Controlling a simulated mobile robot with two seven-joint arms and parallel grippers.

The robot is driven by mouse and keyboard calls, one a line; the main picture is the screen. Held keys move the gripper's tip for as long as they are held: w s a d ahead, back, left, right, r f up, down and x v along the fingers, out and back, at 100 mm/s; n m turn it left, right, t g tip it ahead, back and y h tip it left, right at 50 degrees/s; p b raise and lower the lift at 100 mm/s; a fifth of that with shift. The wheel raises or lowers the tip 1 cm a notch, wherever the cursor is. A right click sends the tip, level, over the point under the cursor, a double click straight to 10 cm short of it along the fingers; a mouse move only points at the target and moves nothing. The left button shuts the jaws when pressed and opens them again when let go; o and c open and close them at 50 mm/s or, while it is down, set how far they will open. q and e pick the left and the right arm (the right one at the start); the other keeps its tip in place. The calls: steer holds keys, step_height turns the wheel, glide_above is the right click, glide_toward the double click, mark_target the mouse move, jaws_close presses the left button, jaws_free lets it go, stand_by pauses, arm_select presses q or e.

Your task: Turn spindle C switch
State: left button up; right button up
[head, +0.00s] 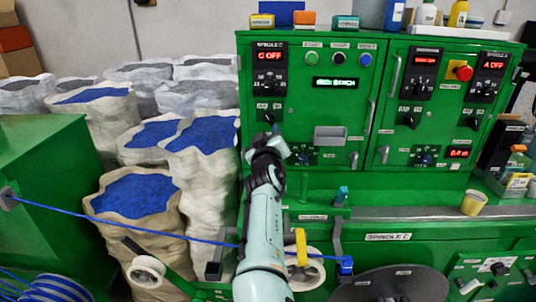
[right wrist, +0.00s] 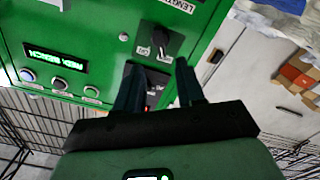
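The spindle C panel (head: 268,75) is at the upper left of the green cabinet in the head view, with a red display reading C OFF and a black dial below. Its dark switch (head: 270,118) sits under small labels at the panel's foot. In the right wrist view the black switch knob (right wrist: 160,38) shows upside down, between two labels. My right gripper (head: 268,143) is just below the switch in the head view. In the wrist view its two fingers (right wrist: 160,66) are apart and empty, with the knob ahead of the gap; contact is not visible. My left gripper is out of view.
A blue cable (head: 100,220) runs across the front of the machine past rollers. Sacks of blue pellets (head: 205,135) stand at the left.

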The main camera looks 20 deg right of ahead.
steer(key=b+v, duration=0.1)
steer(key=v, duration=0.3)
steer(key=shift+s+a, duration=0.1)
steer(key=shift+s, duration=0.1)
stand_by(0.4)
